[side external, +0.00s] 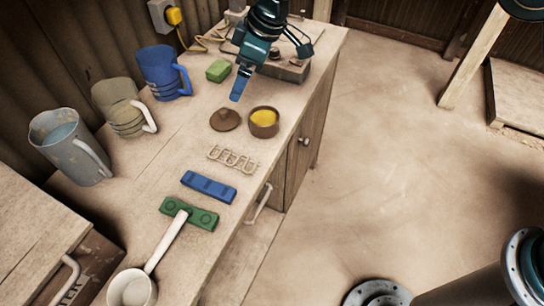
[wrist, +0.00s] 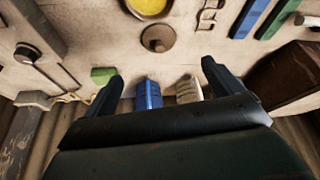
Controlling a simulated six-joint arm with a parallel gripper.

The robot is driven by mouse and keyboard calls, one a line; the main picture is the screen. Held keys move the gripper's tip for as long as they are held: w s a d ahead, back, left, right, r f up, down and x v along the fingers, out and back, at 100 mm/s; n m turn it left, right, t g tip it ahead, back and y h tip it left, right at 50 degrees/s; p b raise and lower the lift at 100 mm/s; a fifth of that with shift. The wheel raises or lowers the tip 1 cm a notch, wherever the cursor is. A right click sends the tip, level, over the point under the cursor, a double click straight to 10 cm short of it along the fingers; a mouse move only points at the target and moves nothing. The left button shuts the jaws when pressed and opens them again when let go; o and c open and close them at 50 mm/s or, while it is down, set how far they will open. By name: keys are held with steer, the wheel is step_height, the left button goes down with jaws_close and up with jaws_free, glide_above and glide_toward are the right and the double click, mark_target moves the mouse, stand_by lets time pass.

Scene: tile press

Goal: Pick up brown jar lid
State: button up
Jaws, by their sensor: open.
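The brown jar lid (side external: 225,119) lies on the wooden counter with its knob up. It stands just left of an open brown jar (side external: 263,123) with yellow contents. In the wrist view the lid (wrist: 158,39) is ahead of the fingertips, roughly centred between them, and the jar (wrist: 150,6) is at the top edge. My gripper (side external: 268,72) is above the counter, behind the lid in the side view and apart from it. Its fingers are spread and empty in the wrist view (wrist: 162,76).
A green block (side external: 219,70) and a grey box (side external: 286,67) stand behind the lid. Blue (side external: 165,73), beige (side external: 122,106) and grey (side external: 70,145) pitchers line the left. A wire rack (side external: 233,158), blue bar (side external: 209,187), green bar (side external: 190,214) and white ladle (side external: 133,288) lie in front.

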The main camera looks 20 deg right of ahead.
glide_above(228, 113)
steer(key=s+d, duration=0.1)
steer(key=d, duration=0.1)
steer(key=shift+a+f, duration=0.2)
steer(key=shift+f, duration=3.65)
steer(key=shift+x, duration=2.6)
steer(key=shift+s+d, duration=0.1)
steer(key=shift+d, duration=0.1)
steer(key=c, duration=1.1)
steer(key=shift+r, duration=5)
steer(key=shift+d, duration=0.1)
